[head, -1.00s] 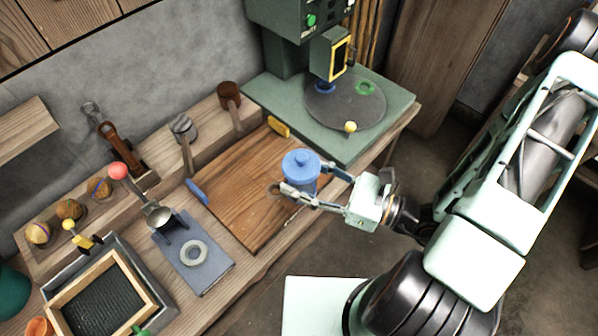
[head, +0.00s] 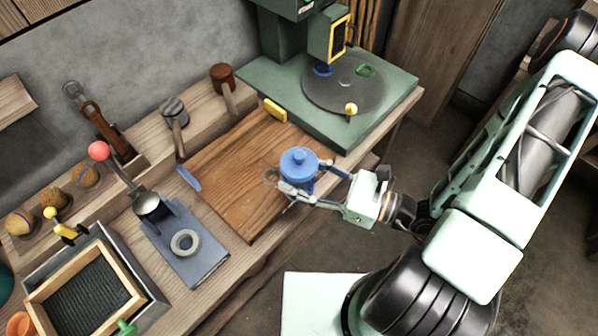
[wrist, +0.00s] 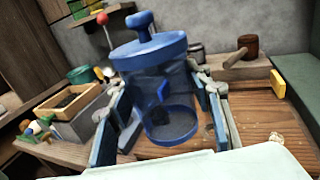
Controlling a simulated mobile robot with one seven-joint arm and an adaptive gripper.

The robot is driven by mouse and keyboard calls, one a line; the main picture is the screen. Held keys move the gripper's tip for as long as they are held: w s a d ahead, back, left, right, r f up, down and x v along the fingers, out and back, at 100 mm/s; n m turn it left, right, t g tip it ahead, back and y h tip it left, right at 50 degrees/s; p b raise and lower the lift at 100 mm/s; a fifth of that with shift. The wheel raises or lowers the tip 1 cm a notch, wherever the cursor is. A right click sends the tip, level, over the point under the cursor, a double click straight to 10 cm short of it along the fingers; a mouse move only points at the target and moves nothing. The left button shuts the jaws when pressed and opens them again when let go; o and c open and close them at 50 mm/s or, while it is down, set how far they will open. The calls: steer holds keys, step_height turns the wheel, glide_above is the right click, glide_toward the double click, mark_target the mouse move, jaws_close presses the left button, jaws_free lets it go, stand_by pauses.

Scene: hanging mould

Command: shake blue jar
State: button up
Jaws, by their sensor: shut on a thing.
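The blue jar (head: 299,163) has a blue lid with a knob and stands about upright between the fingers of my gripper (head: 302,188), near the front right edge of the wooden board. In the wrist view the jar (wrist: 158,85) shows clear, tinted walls, with dark stuff at its bottom and a small blue piece inside. The fingers of my gripper (wrist: 165,115) are shut on its sides. The jar appears raised over the board, but the gap under it cannot be told for sure.
A green machine base with a round plate (head: 345,85) stands behind right. A lever press with a red ball (head: 99,151), a grey ring (head: 185,243) and a framed tray (head: 40,297) lie left. Mallets (head: 222,76) stand at the back.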

mark_target(305, 158)
step_height(305, 158, up, 7)
steer(key=p, duration=0.6)
steer(key=shift+r, duration=0.15)
step_height(305, 158, down, 8)
steer(key=b, duration=0.6)
steer(key=shift+r, duration=0.35)
step_height(305, 158, up, 7)
steer(key=p, duration=0.6)
steer(key=shift+r, duration=0.15)
steer(key=shift+f, duration=0.2)
